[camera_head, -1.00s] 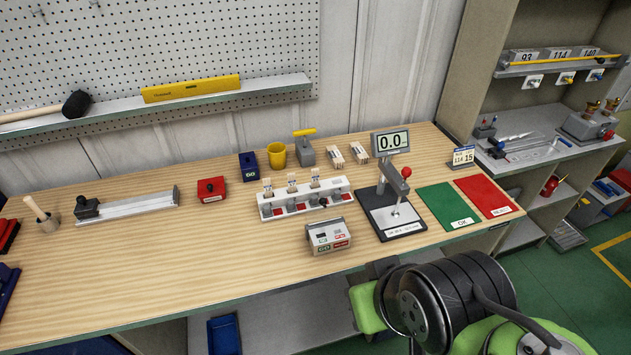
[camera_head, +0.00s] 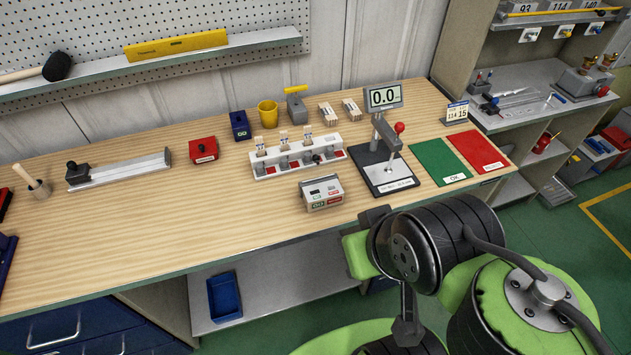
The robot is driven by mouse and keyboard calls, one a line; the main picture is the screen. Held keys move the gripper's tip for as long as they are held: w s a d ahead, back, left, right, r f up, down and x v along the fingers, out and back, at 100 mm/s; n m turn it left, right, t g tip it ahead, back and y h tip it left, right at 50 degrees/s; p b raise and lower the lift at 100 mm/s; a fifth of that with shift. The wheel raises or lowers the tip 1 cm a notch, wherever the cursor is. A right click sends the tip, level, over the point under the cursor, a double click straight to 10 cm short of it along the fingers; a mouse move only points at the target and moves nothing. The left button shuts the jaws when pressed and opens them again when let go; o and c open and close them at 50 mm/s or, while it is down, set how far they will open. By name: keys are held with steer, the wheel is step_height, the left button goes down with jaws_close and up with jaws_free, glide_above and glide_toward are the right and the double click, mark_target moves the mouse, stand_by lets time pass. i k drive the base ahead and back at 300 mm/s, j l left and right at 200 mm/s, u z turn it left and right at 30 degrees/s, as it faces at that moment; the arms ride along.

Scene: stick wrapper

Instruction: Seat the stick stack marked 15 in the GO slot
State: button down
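Two pale stick stacks, a left one (camera_head: 327,112) and a right one (camera_head: 351,108), lie at the back of the bench. Several more pale stick pieces (camera_head: 282,138) stand upright in a white rack (camera_head: 327,163). No number 15 is legible on any of them. A blue block marked GO (camera_head: 239,126) stands behind the rack's left end. A small grey box (camera_head: 307,193) in front of the rack has a green GO label and a red label. I cannot tell which one has the slot. My gripper is not in view; only my green and black arm links show at lower right.
A press (camera_head: 388,160) with a display reading 0.0 stands right of the rack. Green (camera_head: 440,162) and red (camera_head: 478,151) mats lie beyond it, with a card showing 15 (camera_head: 457,112) behind. A yellow cup (camera_head: 267,114) and red block (camera_head: 203,150) stand left.

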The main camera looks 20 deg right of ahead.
mark_target(318, 193)
steer(key=i+l+u, duration=0.25)
steer(key=u, duration=0.2)
steer(key=i+l+u, duration=0.25)
steer(key=u, duration=0.15)
